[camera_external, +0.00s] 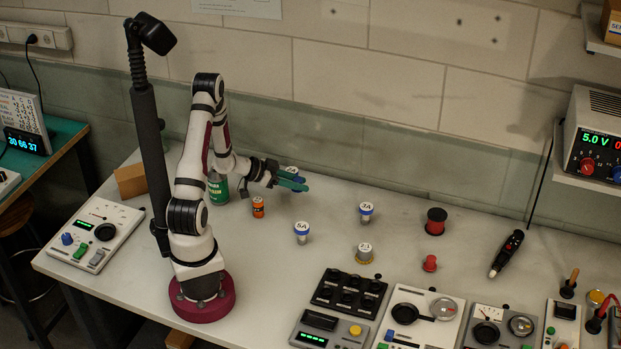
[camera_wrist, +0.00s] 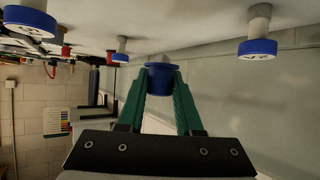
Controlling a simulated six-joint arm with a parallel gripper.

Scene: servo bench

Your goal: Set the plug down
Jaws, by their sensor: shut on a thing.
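My gripper (camera_external: 299,184) reaches out low over the bench to the right of the green can. Its green fingers are shut on a blue plug (camera_wrist: 160,80), which shows between the fingertips in the wrist view. In the external view the fingers mostly hide it, and I cannot tell whether it touches the bench. A blue-and-white capped plug (camera_external: 292,169) shows just behind the fingers. Two similar plugs stand upright: one marked 5A (camera_external: 302,230) in front of the gripper, and one (camera_external: 366,209) to its right.
A green can (camera_external: 217,190) and a small orange can (camera_external: 258,207) stand by my arm. Control panels (camera_external: 420,318) line the front edge. Bare bench surrounds the plugs.

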